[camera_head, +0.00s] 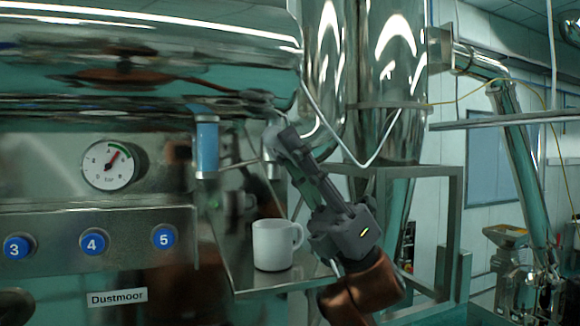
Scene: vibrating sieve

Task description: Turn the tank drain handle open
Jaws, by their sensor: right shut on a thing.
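A metal drain valve (270,150) hangs under the shiny tank (150,45), with its spout pointing down. My right gripper (284,136) reaches up from the lower right, with its fingers at the valve. It is shut on the tank drain handle, which the fingers mostly hide, so its exact angle cannot be told. A white mug (271,246) stands upright on a metal shelf below the valve, with its handle to the right. No flow from the spout is visible. My left gripper is not in view.
A blue cylindrical fitting (206,147) hangs left of the valve. A panel with a pressure gauge (110,164) and numbered blue buttons (93,241) is at the left. The shelf (240,278) has a metal frame (455,215) to its right.

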